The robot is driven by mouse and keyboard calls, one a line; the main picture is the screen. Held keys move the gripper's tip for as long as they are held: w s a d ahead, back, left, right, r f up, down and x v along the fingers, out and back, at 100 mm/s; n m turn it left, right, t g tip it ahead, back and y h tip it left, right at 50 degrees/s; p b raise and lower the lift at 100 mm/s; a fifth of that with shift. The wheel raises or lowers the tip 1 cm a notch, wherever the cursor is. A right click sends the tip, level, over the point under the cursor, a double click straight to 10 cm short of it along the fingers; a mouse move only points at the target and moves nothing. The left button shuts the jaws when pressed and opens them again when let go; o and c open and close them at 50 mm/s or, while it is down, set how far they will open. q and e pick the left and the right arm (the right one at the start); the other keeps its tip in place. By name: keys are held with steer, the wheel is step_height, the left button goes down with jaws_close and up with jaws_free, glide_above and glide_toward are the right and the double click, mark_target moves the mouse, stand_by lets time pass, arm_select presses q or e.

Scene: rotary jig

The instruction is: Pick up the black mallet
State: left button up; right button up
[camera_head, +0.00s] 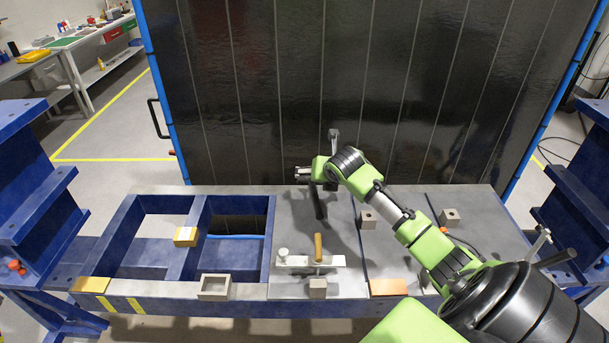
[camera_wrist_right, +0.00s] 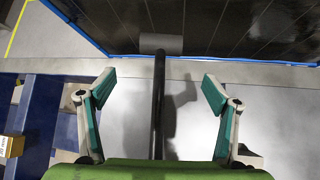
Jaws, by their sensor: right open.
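The black mallet has a long black handle (camera_wrist_right: 159,105) and a grey head (camera_wrist_right: 161,43) in the right wrist view. The head is at the far end, toward the dark panel. My gripper and arm hide the middle of the mallet. In the right wrist view, my right gripper's fingers (camera_wrist_right: 160,88) are spread apart, one on each side of the handle, without touching it. My left gripper is not in view.
A large dark panel (camera_head: 290,80) stands behind the blue-framed bench (camera_head: 150,290). A clamp with a wooden handle (camera_head: 318,247), a square frame block (camera_head: 214,287), a yellow block (camera_head: 186,236) and small grey blocks (camera_head: 367,218) are on the bench. Open gaps lie to the left.

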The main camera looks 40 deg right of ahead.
mark_target(314, 183)
steer(key=shift+w+d+f, duration=0.1)
steer(key=shift+w, duration=0.15)
steer(key=shift+x, duration=1.05)
steer(key=x, duration=0.5)
steer(key=shift+d, duration=0.1)
steer(key=shift+w+f, duration=0.15)
steer(key=shift+w+d+f, duration=0.35)
steer(key=shift+w+f, duration=0.15)
steer(key=shift+b+x, duration=0.7)
steer(key=shift+x, duration=1.25)
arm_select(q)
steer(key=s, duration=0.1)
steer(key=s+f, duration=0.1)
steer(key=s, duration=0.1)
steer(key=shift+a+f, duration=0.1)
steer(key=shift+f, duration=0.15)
arm_select(e)
steer(key=shift+d+r, duration=0.1)
steer(key=shift+d, duration=0.05)
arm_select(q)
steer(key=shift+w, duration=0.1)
arm_select(e)
steer(key=shift+c, duration=0.4)
